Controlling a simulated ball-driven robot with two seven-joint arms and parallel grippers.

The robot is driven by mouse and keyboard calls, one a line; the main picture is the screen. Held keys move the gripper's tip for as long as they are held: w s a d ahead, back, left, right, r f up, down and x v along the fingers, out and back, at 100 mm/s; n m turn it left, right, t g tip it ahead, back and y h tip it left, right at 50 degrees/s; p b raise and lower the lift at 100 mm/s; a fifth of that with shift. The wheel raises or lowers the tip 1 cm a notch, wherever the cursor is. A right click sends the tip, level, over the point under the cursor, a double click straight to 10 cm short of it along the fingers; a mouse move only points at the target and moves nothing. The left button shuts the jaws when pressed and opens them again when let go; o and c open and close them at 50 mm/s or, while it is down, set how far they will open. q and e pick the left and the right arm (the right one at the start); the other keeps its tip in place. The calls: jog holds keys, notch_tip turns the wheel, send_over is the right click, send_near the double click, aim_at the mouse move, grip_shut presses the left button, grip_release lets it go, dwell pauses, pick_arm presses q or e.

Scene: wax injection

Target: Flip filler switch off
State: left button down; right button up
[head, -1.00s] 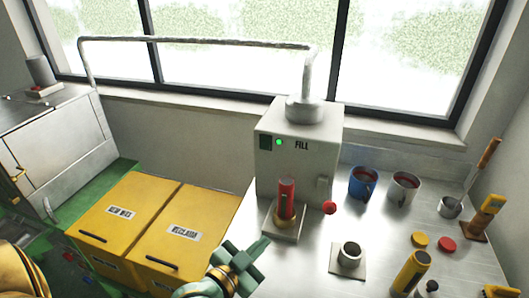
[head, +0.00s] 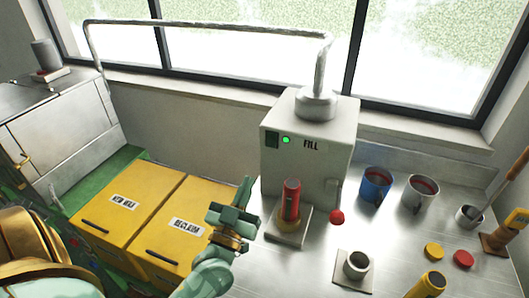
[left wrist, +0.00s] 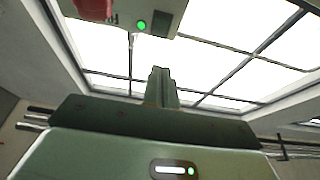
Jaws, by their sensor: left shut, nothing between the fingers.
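The pale filler box (head: 333,160) marked FILL stands on the steel bench. Its front has a dark rectangular switch panel (head: 272,139) and a lit green lamp (head: 286,140). The lamp (left wrist: 141,25) and the dark panel (left wrist: 161,24) also show at the top of the left wrist view. My green left gripper (head: 244,186) is shut and empty, left of the filler's lower front and below the panel, apart from the box. Its closed fingers (left wrist: 161,84) point up in the left wrist view. My right gripper is not in view.
A red cylinder (head: 291,198) stands on a small base before the filler, close right of my gripper. A red knob (head: 337,217), blue mug (head: 375,187) and grey mug (head: 420,194) are further right. Yellow bins (head: 125,205) are at left. A pipe runs from the filler's top.

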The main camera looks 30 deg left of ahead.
pick_arm(q)
send_near(270, 140)
notch_tip(270, 140, up, 4)
jog(key=w, duration=0.2)
jog(key=w+f, duration=0.1)
jog(key=w+a+b, duration=0.1)
jog(key=shift+w+a+f, duration=0.2)
jog(key=shift+w+f, duration=0.05)
jog(key=shift+f, duration=0.15)
jog(key=shift+w, duration=0.35)
